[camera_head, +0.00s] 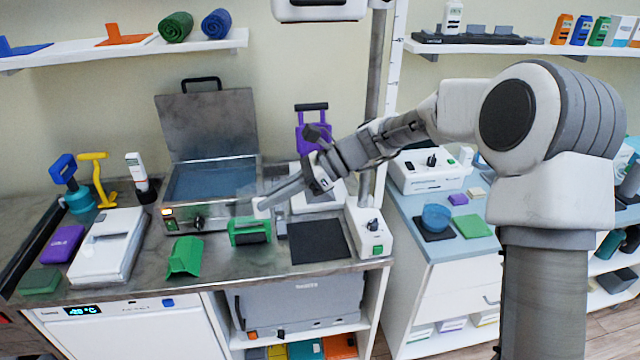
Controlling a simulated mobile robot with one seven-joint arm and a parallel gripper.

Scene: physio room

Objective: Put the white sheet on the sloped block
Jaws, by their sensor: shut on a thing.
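My gripper (260,203) reaches down from the right over the steel worktop (140,293), in front of the open steel bath. It is shut on a small, pale, partly see-through thing (243,202), which looks like the white sheet; its outline is faint. The held thing is just above a green block with a dark front (249,238); I cannot tell whether they touch. A green piece with sloping faces (185,257) stands to the left, near the worktop's front. I cannot tell for sure which of these is the sloped block.
The steel bath (210,182) has its lid raised behind. A white device (107,245) and a purple block (64,243) are at left. A dark mat (318,241) and a white control box (370,234) are at right. A grey pole (377,70) rises behind.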

